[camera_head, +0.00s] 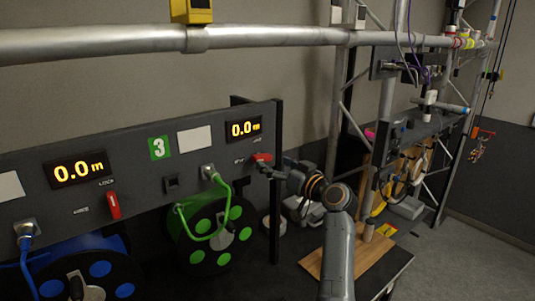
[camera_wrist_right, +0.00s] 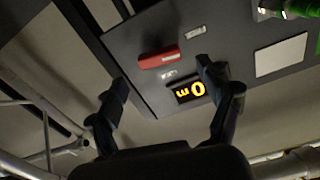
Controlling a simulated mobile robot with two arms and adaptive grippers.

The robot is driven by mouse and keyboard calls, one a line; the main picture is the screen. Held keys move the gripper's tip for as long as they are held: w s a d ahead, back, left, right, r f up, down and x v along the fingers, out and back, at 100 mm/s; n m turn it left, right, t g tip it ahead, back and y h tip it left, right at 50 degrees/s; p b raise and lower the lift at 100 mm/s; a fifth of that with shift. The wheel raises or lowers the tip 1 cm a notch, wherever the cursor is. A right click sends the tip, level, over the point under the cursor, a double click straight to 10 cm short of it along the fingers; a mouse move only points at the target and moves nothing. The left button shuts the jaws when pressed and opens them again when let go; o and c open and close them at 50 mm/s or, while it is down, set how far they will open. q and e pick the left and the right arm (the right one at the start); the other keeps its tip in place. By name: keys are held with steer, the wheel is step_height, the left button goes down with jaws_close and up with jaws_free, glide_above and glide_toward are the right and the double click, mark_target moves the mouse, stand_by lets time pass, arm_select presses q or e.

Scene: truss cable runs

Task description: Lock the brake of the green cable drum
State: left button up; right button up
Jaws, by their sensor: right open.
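The green cable drum (camera_head: 243,234) sits below the dark panel, with green discs on its face and a green cable looping up to a socket. Its red brake lever (camera_head: 262,157) is at the panel's right end, lying roughly sideways, below the right 0.0 m display. In the right wrist view the red lever (camera_wrist_right: 158,60) lies across the picture. My right gripper (camera_head: 268,168) is close to the lever. In the wrist view its open fingers (camera_wrist_right: 163,76) straddle the lever's area, with no visible contact. My left gripper is out of view.
A blue drum (camera_head: 88,250) with its own upright red lever (camera_head: 113,205) is at the left. The panel (camera_head: 140,195) has a green 3 sign (camera_head: 159,148). A steel truss tube (camera_head: 110,41) crosses above. A wooden board (camera_head: 312,262) lies below my right arm.

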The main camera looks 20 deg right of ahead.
mark_target(265, 158)
steer(key=shift+p+x, duration=0.5)
steer(key=shift+x, duration=1.4)
steer(key=c, duration=1.2)
steer(key=shift+o, duration=0.2)
